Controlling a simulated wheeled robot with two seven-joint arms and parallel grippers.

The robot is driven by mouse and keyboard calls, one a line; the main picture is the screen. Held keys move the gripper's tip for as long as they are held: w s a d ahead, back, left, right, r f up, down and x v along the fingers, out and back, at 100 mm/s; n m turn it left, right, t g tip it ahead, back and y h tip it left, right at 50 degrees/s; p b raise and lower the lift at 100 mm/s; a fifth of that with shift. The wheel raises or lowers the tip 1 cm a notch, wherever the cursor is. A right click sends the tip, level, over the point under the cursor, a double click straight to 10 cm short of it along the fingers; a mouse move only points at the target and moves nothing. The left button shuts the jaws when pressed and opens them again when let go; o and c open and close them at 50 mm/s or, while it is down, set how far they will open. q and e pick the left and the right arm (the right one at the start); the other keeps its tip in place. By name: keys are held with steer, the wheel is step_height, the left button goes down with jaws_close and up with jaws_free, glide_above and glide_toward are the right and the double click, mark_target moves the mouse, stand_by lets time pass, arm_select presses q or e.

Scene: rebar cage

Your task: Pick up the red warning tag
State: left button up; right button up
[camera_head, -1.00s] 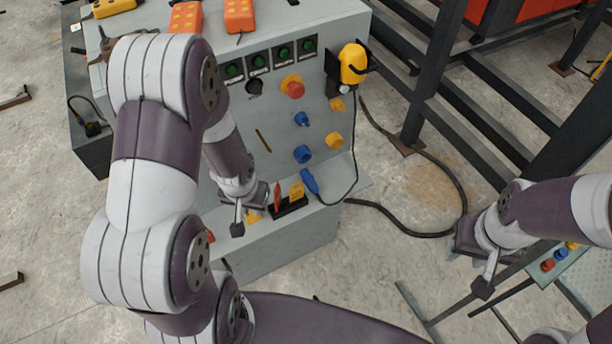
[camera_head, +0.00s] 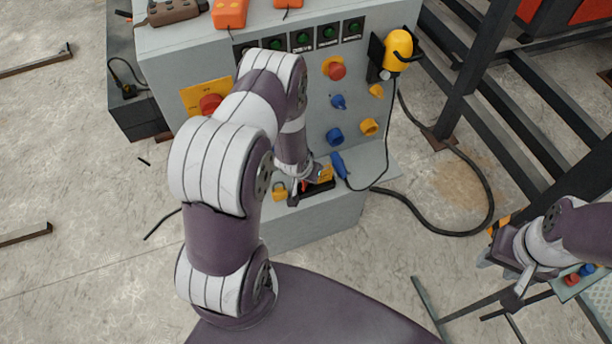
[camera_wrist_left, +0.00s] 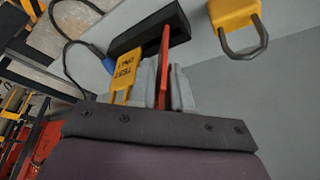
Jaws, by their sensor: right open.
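The red warning tag (camera_wrist_left: 164,62) shows nearly edge-on in the left wrist view, standing at the black holder (camera_wrist_left: 150,28). My left gripper (camera_wrist_left: 164,88) has its two grey fingers on either side of the tag; whether they press on it I cannot tell. In the head view the left gripper (camera_head: 300,190) is down at the cabinet's front ledge, and the tag is mostly hidden there. A yellow tag (camera_wrist_left: 124,78) with black lettering is close beside the left finger. My right gripper (camera_head: 498,280) is open and empty at the right, away from the cabinet.
A yellow padlock (camera_wrist_left: 236,16) lies near the holder. A blue-handled tool (camera_head: 340,165) with a black cable is right of it. The grey cabinet (camera_head: 345,110) carries buttons and knobs. Dark steel frames (camera_head: 505,105) stand at the right; the floor at left is mostly clear.

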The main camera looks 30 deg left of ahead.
arm_select(q)
jaws_close()
steer(key=shift+d+r, duration=0.1)
steer(key=shift+r, duration=0.1)
step_height(320, 180, up, 6)
steer(key=s+d+b, duration=0.3)
steer(key=s+d, duration=1)
steer(key=d, duration=0.2)
steer(key=shift+r, duration=0.35)
